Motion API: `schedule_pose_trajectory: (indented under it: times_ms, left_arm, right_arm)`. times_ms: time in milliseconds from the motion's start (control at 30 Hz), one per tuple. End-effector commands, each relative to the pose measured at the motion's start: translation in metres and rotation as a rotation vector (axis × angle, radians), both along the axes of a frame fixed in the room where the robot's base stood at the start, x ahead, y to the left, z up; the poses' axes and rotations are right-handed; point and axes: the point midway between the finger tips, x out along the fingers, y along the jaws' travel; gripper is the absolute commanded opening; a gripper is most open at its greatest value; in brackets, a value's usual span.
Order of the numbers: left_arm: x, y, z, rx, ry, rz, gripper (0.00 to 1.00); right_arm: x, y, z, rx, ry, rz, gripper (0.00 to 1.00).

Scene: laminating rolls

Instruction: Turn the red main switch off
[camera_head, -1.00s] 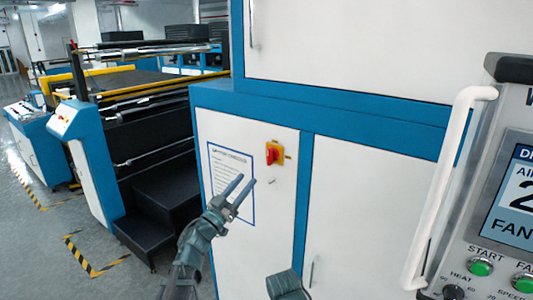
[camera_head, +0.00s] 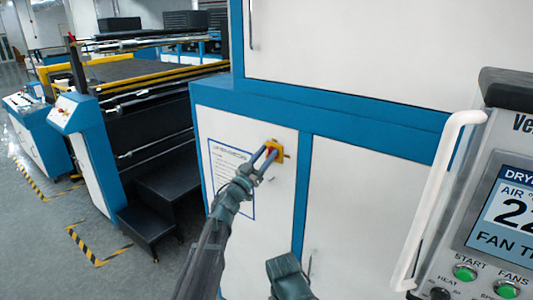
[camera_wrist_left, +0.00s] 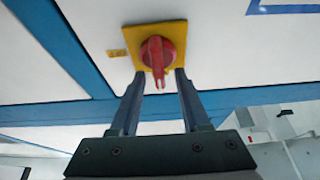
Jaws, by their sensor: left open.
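The red main switch (camera_head: 270,151) sits on a yellow plate on the white cabinet door, partly hidden by my left gripper (camera_head: 267,155). In the left wrist view, the red switch handle (camera_wrist_left: 157,55) stands out from the yellow plate (camera_wrist_left: 174,32), its notched end toward the gripper. My left gripper (camera_wrist_left: 160,78) is open, with one fingertip on each side of the handle's lower end. I cannot tell whether they touch it. A dark blunt part of my right arm (camera_head: 287,276) shows at the bottom; its fingers are not visible.
A printed notice (camera_head: 231,178) is on the door left of the switch. A control panel (camera_head: 490,200) with a white handle (camera_head: 437,200) stands at the right. Black steps (camera_head: 160,205) and a large roller machine are at the left.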

Motion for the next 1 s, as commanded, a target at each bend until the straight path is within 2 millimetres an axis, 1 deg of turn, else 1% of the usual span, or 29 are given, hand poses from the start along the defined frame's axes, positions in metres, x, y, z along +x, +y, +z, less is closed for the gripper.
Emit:
schedule_pose_trajectory:
  times_ms: [167,200,367,400,433,767,1000]
  left_arm:
    - [-0.0002,-0.0001,-0.0002,0.000,0.000,0.000,0.46]
    - [-0.0004,-0.0001,-0.0002,0.000,0.000,0.000,0.39]
    - [-0.0004,-0.0001,-0.0002,0.000,0.000,0.000,0.10]
    - [-0.0003,-0.0002,-0.0002,0.000,0.000,0.000,0.03]
    - [-0.0003,-0.0002,-0.0003,0.000,0.000,0.000,0.00]
    - [-0.0001,-0.0004,-0.0005,0.005,-0.002,0.000,0.00]
    - [0.0001,-0.0012,0.0000,0.067,-0.045,0.000,0.00]
  right_arm:
    - [0.0000,0.0000,-0.0002,0.000,0.000,0.000,0.50]
    - [0.0000,0.0000,-0.0002,0.000,0.000,0.000,0.50]
    - [0.0000,0.0000,-0.0002,0.000,0.000,0.000,0.50]
    - [0.0000,0.0000,-0.0002,0.000,0.000,0.000,0.50]
    - [0.0000,0.0000,-0.0002,0.000,0.000,0.000,0.50]
    - [0.0000,0.0000,-0.0002,0.000,0.000,0.000,0.50]
    - [0.0001,0.0000,0.0008,0.000,0.000,0.000,0.50]
